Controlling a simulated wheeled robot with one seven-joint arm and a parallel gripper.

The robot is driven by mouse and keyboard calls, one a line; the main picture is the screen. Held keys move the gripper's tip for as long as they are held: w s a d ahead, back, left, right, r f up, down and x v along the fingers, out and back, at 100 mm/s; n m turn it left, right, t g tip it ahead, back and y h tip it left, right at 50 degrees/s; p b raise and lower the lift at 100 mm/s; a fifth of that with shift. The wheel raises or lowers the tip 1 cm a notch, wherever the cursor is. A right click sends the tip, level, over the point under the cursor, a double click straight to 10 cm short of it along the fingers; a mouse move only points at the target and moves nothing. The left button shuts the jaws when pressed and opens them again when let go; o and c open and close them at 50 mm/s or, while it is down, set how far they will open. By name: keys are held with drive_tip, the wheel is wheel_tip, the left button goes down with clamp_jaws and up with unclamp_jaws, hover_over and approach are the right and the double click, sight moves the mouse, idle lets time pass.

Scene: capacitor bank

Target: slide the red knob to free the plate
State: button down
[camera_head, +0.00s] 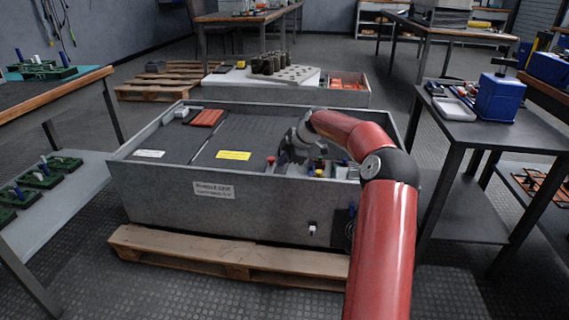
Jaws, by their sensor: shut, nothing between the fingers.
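A small red knob (271,159) stands at the near edge inside a large grey bin (165,193). A dark flat plate (215,148) with a yellow label lies in the bin to the left of the knob. My gripper (285,157) hangs from the grey wrist just right of the knob, low in the bin. It is small and dark, and its fingers are shut and empty. I cannot tell whether it touches the knob. My red arm hides part of the bin's right side.
The bin rests on a wooden pallet (200,258). Small coloured parts (319,172) sit in the bin right of my gripper. A dark table (510,124) with a blue box (497,98) stands at right, and a bench (60,95) at left. Behind is another bin (355,98).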

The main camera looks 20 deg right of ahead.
drive_tip(key=v, duration=0.7)
drive_tip(key=shift+r+p, duration=0.35)
drive_tip(key=shift+p, duration=0.05)
drive_tip(key=shift+s, duration=0.15)
drive_tip(key=s+a+r+m+g+h+p, duration=0.1)
drive_tip(key=s+a+r+m+h+p, duration=0.1)
drive_tip(key=s+a+r, duration=0.55)
drive_tip(key=s+a+r+m+g+h+p, duration=0.1)
drive_tip(key=s+a+r+m+h+p, duration=0.3)
drive_tip(key=a, duration=0.7)
drive_tip(key=s+a+m+y+p, duration=0.1)
drive_tip(key=s+m, duration=0.3)
drive_tip(key=s, duration=1)
drive_tip(key=s+a+r+m+t+y+p, duration=0.1)
drive_tip(key=s+a+m, duration=0.3)
drive_tip(key=s, duration=1.1)
drive_tip(key=shift+s+r+m+t+p, duration=0.3)
drive_tip(key=shift+m+p, duration=0.15)
drive_tip(key=shift+m, duration=0.35)
